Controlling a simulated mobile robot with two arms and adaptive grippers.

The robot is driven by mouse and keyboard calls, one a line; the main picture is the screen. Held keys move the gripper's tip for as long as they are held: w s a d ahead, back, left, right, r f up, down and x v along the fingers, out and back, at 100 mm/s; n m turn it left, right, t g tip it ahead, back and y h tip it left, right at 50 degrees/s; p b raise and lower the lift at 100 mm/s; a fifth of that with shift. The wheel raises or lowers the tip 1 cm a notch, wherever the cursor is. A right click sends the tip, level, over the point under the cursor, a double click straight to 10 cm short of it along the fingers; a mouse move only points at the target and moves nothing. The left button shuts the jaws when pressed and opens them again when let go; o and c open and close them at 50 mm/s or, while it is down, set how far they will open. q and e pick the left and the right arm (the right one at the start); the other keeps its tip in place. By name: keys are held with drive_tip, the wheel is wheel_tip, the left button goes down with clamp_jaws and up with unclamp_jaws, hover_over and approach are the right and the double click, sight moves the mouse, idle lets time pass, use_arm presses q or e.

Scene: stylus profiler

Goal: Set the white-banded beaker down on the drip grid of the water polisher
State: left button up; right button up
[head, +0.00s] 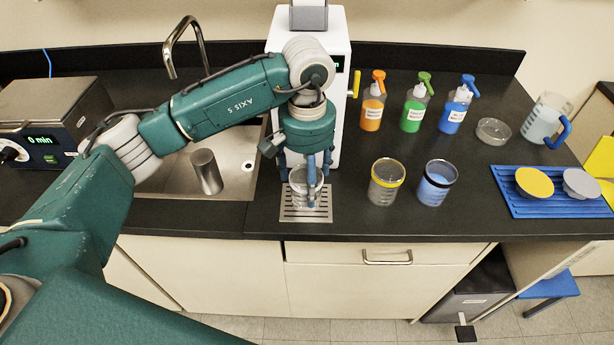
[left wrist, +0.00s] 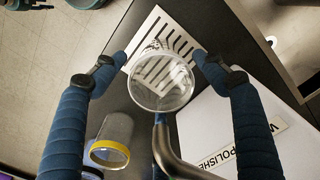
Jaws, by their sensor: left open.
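The white-banded beaker (head: 299,178) is clear and stands upright on the slotted drip grid (head: 305,215) in front of the white water polisher (head: 345,70). In the left wrist view I look down on the beaker's pale round rim (left wrist: 161,80), with the grid (left wrist: 148,42) beneath and around it. My left gripper (head: 308,188) points straight down over the beaker. Its blue fingers (left wrist: 159,62) are spread on either side of it, with gaps visible, so it is open. The fingers hide part of the beaker in the head view. My right gripper is not in view.
A yellow-banded beaker (head: 386,183) and a blue-banded beaker (head: 436,184) stand right of the grid. Orange, green and blue wash bottles (head: 413,114) stand behind. The sink (head: 235,160), holding a metal cylinder (head: 206,172), is left. The counter's front edge is close to the grid.

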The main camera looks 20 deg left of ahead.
use_arm(q)
drive_tip(key=shift+r+p, duration=0.85)
drive_tip(key=shift+p, duration=0.15)
wheel_tip(320, 180, up, 12)
drive_tip(key=b, duration=0.3)
drive_tip(key=shift+f+b, duration=0.25)
drive_tip(key=shift+b, duration=0.1)
